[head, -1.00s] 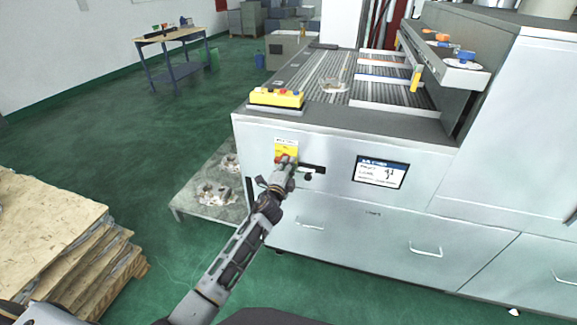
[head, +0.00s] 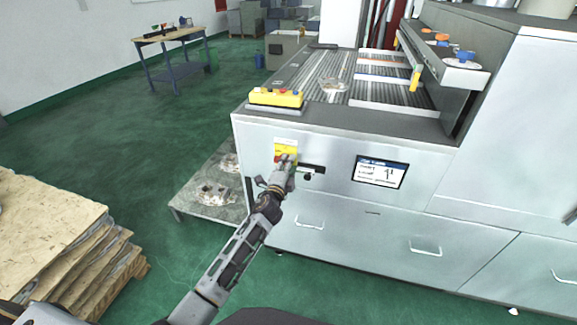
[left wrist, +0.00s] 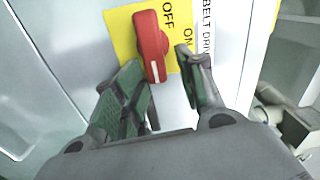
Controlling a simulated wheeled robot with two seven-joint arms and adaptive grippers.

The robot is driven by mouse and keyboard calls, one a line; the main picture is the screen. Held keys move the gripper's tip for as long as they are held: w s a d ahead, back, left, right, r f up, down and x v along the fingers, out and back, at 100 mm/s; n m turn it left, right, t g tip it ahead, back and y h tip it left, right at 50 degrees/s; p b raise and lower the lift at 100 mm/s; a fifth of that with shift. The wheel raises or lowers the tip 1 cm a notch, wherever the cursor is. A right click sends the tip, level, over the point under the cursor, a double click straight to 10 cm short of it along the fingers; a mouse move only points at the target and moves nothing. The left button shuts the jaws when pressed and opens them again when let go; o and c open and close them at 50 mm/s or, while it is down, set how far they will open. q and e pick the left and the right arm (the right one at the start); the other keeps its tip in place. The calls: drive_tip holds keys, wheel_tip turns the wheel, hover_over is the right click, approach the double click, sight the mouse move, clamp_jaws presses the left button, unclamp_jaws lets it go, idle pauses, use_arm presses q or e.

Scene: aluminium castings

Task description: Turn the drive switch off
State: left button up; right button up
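The drive switch is a red rotary knob (left wrist: 152,46) on a yellow plate (left wrist: 122,24) marked OFF and ON, beside a white label reading BELT DRIVE (left wrist: 207,38). The knob's white mark is at its lower end in the left wrist view, on the ON side. My left gripper (left wrist: 157,60) is open, with one finger on each side of the knob's lower part; I cannot tell whether either finger touches it. In the head view my left gripper (head: 287,163) is at the yellow plate (head: 286,147) and partly hides the switch. My right gripper is not in view.
The machine's front carries a small screen (head: 380,172) and drawers with handles (head: 426,248). A yellow button box (head: 276,98) sits on its top edge. A low pallet with castings (head: 213,193) stands beside it. Stacked boards (head: 45,225) are at the left; green floor lies between.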

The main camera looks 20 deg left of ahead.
use_arm(q)
drive_tip(key=s, duration=0.7)
drive_tip(key=shift+s+a, duration=0.15)
drive_tip(key=shift+s, duration=0.25)
idle(0.3)
drive_tip(key=shift+n, duration=0.4)
idle(0.4)
